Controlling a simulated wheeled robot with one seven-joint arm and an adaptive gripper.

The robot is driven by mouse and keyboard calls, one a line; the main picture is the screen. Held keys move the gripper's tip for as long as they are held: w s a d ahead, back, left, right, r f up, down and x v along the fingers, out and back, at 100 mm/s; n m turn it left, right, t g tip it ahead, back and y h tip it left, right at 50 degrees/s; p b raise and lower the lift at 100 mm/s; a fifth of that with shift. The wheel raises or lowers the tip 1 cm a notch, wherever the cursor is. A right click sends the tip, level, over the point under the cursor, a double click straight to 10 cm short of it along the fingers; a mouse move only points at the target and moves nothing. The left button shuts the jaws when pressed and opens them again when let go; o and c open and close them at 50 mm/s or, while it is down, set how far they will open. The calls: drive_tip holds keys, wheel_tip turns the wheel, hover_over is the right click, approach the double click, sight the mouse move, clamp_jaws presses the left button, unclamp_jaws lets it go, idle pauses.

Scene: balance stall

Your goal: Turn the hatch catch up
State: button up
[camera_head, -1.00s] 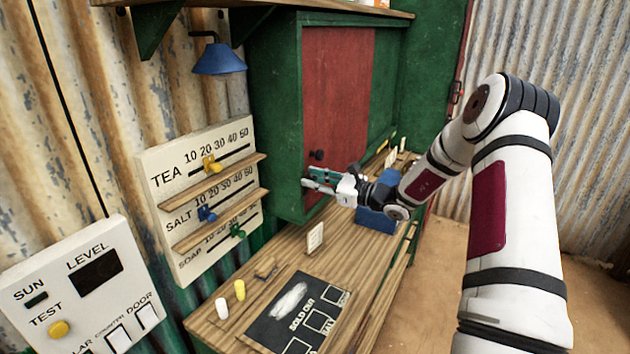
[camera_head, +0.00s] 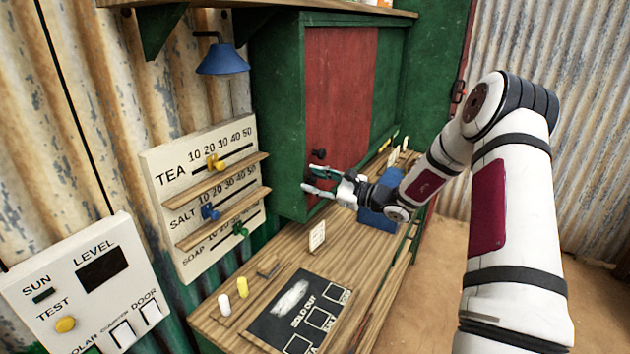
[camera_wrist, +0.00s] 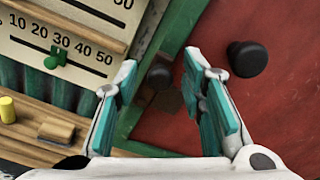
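The hatch is a red panel (camera_head: 338,85) in a green frame, with a black round knob (camera_head: 318,153) near its lower left; this knob also shows in the wrist view (camera_wrist: 247,58). A small dark catch (camera_wrist: 160,75) sits on the green frame at the panel's edge in the wrist view. My gripper (camera_head: 310,178) is open in front of the hatch's lower left corner. In the wrist view its teal-padded fingers (camera_wrist: 160,70) stand apart, with the catch showing between their tips. I cannot tell whether they touch it.
A white price board (camera_head: 205,195) with yellow, blue and green sliders is left of the hatch. A blue box (camera_head: 378,212) stands on the wooden counter (camera_head: 265,238) under my wrist. A blue lamp (camera_head: 221,60) hangs above. A control panel (camera_head: 85,285) is at lower left.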

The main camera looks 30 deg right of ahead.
drive_tip(key=shift+r, duration=0.1)
drive_tip(key=v, duration=1.2)
idle(0.4)
drive_tip(key=s+a+r+n+g, duration=0.4)
drive_tip(key=s+a+n+g, duration=0.15)
drive_tip(key=a, duration=0.55)
drive_tip(key=s+a+r+n+g, duration=0.3)
drive_tip(key=s+a+n+g, duration=0.3)
drive_tip(key=a, duration=0.4)
drive_tip(key=s+r+n+t+h, duration=0.1)
drive_tip(key=s+r+n+h, duration=0.2)
drive_tip(key=s, duration=0.6)
drive_tip(key=s+r+n+t+h, duration=0.1)
drive_tip(key=s+r+n+h, duration=0.3)
drive_tip(key=s+n, duration=0.5)
drive_tip(key=h+b, duration=0.1)
drive_tip(key=h, duration=0.1)
drive_tip(key=shift+a+h, duration=0.4)
drive_tip(key=shift+s+n, duration=0.15)
drive_tip(key=shift+n, duration=0.1)
